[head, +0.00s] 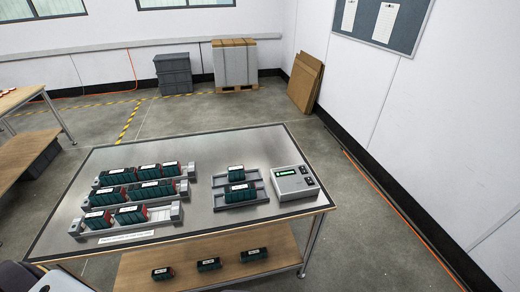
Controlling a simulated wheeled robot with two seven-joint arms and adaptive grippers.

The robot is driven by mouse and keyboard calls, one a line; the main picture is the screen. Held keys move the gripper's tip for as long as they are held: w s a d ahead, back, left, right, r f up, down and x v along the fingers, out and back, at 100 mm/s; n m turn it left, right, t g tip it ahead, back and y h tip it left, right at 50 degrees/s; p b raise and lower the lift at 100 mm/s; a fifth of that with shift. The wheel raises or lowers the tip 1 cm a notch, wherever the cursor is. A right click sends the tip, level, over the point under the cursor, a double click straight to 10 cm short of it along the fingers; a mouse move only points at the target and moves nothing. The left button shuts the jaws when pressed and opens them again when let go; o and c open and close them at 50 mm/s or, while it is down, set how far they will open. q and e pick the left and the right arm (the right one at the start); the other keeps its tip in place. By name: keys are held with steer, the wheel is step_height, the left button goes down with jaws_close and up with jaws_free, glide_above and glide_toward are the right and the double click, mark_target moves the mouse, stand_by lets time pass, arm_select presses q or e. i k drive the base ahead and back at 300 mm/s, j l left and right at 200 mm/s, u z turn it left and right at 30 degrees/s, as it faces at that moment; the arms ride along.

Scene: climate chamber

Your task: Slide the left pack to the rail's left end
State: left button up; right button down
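Three grey rails lie on the left half of the metal-topped table, each carrying teal and red packs with white labels. The back rail (189,170) has a left pack (118,176) and two more. I cannot tell which rail the task means. Neither of my grippers is in view.
A white label strip (126,238) lies at the front. Three packs, one in the middle (208,264), lie on the lower shelf (136,276).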

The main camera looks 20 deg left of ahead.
mark_target(102, 220)
steer(key=u, duration=2.25)
